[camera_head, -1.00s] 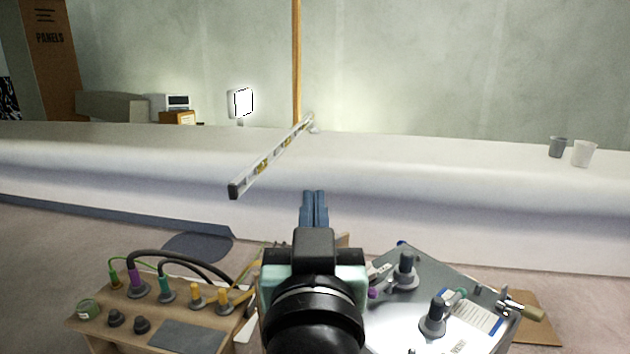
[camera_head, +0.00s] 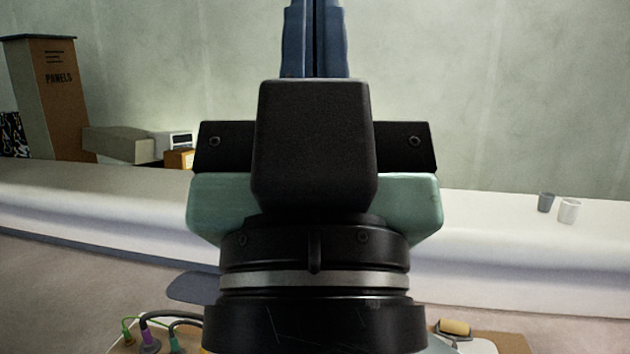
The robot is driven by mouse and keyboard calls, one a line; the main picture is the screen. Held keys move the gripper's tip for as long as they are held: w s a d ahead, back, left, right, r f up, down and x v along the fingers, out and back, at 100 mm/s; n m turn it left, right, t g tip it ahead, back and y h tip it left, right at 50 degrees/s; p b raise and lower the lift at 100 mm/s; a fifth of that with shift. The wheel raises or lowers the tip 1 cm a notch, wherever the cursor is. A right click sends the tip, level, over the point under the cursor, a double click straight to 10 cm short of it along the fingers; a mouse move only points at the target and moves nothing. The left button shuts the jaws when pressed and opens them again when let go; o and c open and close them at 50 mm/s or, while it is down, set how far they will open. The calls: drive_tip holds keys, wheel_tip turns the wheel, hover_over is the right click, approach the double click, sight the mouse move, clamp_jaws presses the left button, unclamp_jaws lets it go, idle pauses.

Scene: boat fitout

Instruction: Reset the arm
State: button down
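My gripper (camera_head: 315,40) is raised in the middle of the head view, pointing up, with its wrist close to the camera. Its two blue fingers lie side by side with only a thin line between them, and nothing shows between them. The fingertips run up to the top edge of the picture. My wrist and gripper body hide the middle of the scene.
A long white hull-like ledge (camera_head: 90,205) crosses behind my arm. A brown PANELS box (camera_head: 58,100) stands at left. A wooden board with cables (camera_head: 150,338) shows low left.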

wheel_tip(320, 180, up, 15)
drive_tip(key=p, duration=1.2)
drive_tip(key=shift+p, duration=0.4)
